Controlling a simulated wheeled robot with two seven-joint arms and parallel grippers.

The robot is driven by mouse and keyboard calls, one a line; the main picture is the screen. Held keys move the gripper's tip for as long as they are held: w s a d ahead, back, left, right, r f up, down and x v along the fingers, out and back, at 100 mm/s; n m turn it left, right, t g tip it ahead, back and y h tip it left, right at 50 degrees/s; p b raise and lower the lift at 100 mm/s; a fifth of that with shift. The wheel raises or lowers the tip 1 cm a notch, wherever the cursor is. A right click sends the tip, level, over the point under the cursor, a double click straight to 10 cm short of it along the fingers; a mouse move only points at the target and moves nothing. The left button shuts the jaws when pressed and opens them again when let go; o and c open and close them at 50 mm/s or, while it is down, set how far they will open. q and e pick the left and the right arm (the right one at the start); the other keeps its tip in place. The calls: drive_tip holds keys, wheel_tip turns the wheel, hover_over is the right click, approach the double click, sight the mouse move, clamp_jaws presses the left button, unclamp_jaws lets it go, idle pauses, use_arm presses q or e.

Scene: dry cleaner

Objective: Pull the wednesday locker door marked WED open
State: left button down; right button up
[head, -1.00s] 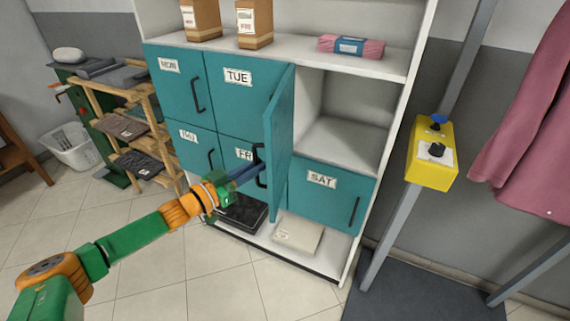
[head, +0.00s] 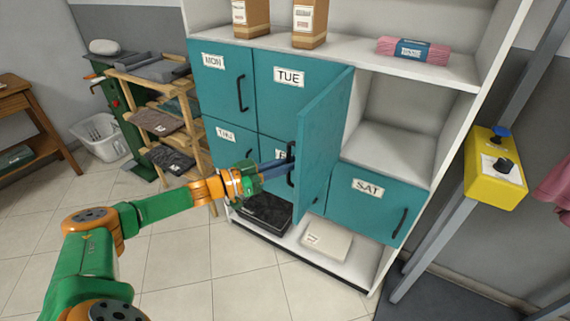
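The WED locker door (head: 324,140) stands swung wide open to the left, its plain teal inner face towards me. Its outer face and label are hidden. Its dark handle (head: 291,164) sticks out on the left side near the free edge. My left gripper (head: 277,170) reaches in from the left, its bluish fingers at this handle and apparently closed on it; the fingertips are small and partly hidden. The open compartment (head: 400,107) to the right of the door looks empty. My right gripper is not in view.
TUE (head: 270,95), MON (head: 222,80), THU (head: 222,140) and SAT (head: 375,205) doors are shut. The open door partly covers FRI. A black folded item (head: 265,213) and a pale package (head: 326,240) lie on the bottom shelf. A yellow control box (head: 495,170) is at right.

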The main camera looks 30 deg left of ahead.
use_arm(q)
drive_tip(key=c, duration=1.2)
unclamp_jaws()
drive_tip(key=shift+w+r, duration=0.1)
drive_tip(key=shift+r, duration=0.15)
drive_tip(key=shift+c, duration=0.2)
drive_tip(key=shift+o, duration=0.4)
drive_tip(key=shift+w+d+f, duration=0.2)
drive_tip(key=shift+w, duration=0.1)
drive_tip(key=shift+s, duration=0.1)
drive_tip(key=shift+s+a+f, duration=0.1)
drive_tip(key=shift+s+a, duration=0.05)
drive_tip(key=b+v, duration=0.2)
drive_tip(key=v, duration=0.4)
drive_tip(key=shift+s+a, duration=0.2)
drive_tip(key=shift+s, duration=0.15)
